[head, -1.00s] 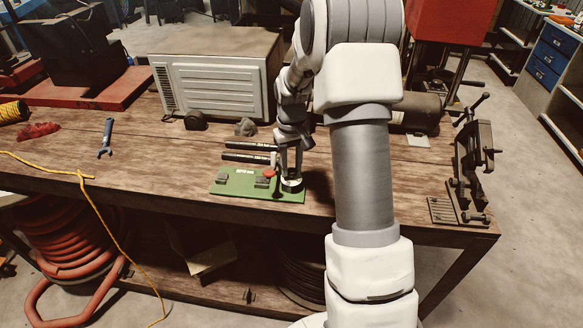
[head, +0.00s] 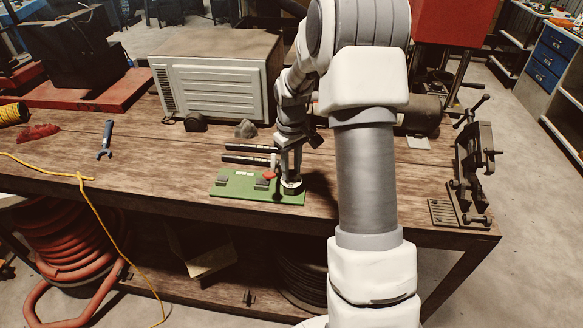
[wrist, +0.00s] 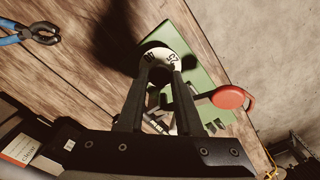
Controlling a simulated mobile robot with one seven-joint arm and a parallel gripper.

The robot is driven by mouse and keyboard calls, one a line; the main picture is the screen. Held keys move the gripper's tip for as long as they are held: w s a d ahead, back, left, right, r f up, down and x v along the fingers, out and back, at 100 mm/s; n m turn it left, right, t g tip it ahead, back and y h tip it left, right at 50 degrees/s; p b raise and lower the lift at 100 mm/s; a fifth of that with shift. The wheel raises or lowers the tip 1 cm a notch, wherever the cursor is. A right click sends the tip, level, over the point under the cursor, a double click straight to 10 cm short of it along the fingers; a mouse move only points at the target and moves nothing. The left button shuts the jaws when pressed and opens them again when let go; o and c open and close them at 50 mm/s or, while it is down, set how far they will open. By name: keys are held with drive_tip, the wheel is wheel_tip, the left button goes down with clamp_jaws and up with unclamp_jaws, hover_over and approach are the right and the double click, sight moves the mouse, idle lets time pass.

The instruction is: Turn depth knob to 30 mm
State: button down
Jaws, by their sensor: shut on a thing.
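The depth knob shows in the wrist view as a round white dial (wrist: 160,52) with dark numbers. One number looks like 25; the other I cannot read surely. It sits at the right end of a green board (head: 235,195) on the bench. My gripper (head: 290,178) points down over the dial, with its fingers shut on the knob. In the wrist view, my gripper (wrist: 163,75) covers the middle of the dial, and any pointer mark is hidden.
A red-capped lever (wrist: 230,97) stands close beside my fingers on the board. Two black bars (head: 248,154) lie behind the board. A blue-handled tool (head: 105,140) is farther left, and a dark clamp (head: 470,165) stands at the right.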

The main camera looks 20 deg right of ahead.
sight(291, 173)
drive_tip(key=c, duration=0.6)
unclamp_jaws()
wheel_tip(291, 173, up, 17)
drive_tip(key=shift+r, duration=0.2)
drive_tip(key=s+a+r+m+t, duration=0.1)
drive_tip(key=s+a+r+t, duration=0.1)
drive_tip(key=s+a+r, duration=0.4)
drive_tip(key=s+a+r+t, duration=0.1)
drive_tip(key=s+a, duration=0.2)
drive_tip(key=s, duration=0.4)
drive_tip(key=s+a+f+t, duration=0.1)
drive_tip(key=s, duration=0.3)
drive_tip(key=s+a+f+m, duration=0.1)
drive_tip(key=s+a, duration=0.1)
drive_tip(key=s, duration=0.2)
drive_tip(key=s+a+f+t, duration=0.1)
drive_tip(key=s, duration=0.3)
drive_tip(key=shift+s+a+f+t, duration=0.1)
drive_tip(key=shift+s+a+t, duration=0.05)
drive_tip(key=shift+a+t, duration=0.15)
